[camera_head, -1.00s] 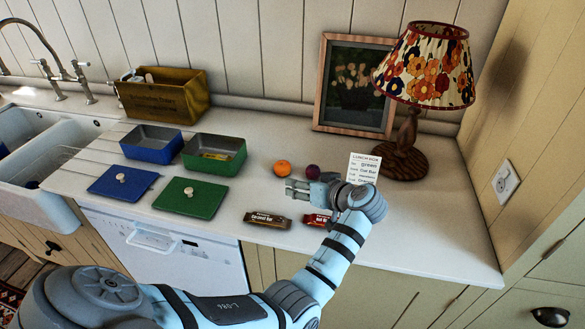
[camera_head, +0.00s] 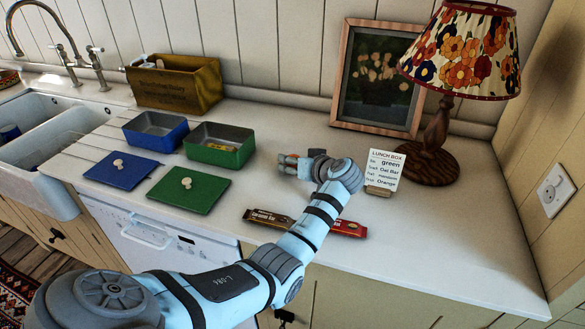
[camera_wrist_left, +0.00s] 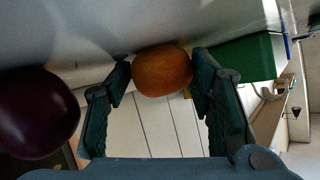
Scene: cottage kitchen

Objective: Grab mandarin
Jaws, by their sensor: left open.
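The mandarin (camera_wrist_left: 162,70) is a small orange fruit between the two fingertips in the left wrist view. My left gripper (camera_wrist_left: 160,88) is open, with one finger on each side of it; whether either finger touches it I cannot tell. In the head view my left gripper (camera_head: 288,163) is low over the countertop, right of the green box, and hides most of the mandarin. A dark purple fruit (camera_wrist_left: 38,110) sits close beside the gripper, outside the left finger in the wrist view; my arm hides it in the head view. My right gripper is not in view.
An open green box (camera_head: 220,146) and blue box (camera_head: 155,132) stand left, their lids (camera_head: 187,191) in front. Two snack bars (camera_head: 268,218) lie near my forearm. A lunch-box card (camera_head: 386,170), lamp (camera_head: 432,150) and picture frame (camera_head: 345,70) stand right and behind. The right front countertop is clear.

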